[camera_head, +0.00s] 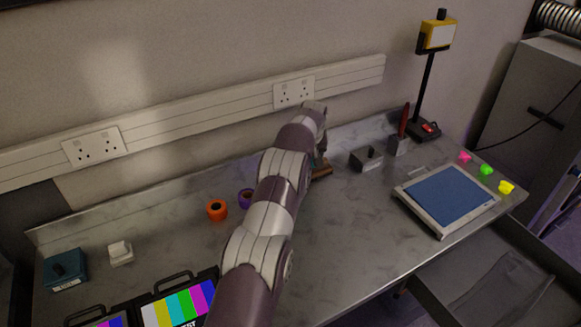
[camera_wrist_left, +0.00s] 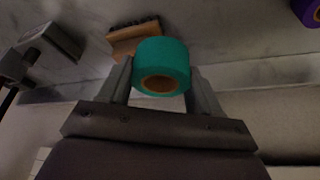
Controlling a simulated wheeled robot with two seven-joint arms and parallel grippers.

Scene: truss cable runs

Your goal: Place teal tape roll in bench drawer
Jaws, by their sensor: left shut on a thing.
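The teal tape roll (camera_wrist_left: 163,54) is gripped between the two fingers of my left gripper (camera_wrist_left: 160,78) in the left wrist view, its brown core facing the camera. In the head view my left arm reaches to the back of the bench, and its gripper (camera_head: 319,162) is low near the worktop, mostly hidden by my arm. The roll cannot be made out there. The bench drawer (camera_head: 480,283) stands open at the lower right, below the worktop's front edge, with a grey inside. My right gripper is not in view.
An orange roll (camera_head: 217,210) and a purple roll (camera_head: 246,197) stand left of my arm. A wooden brush (camera_wrist_left: 135,38) lies close to the held roll. The front middle worktop is clear.

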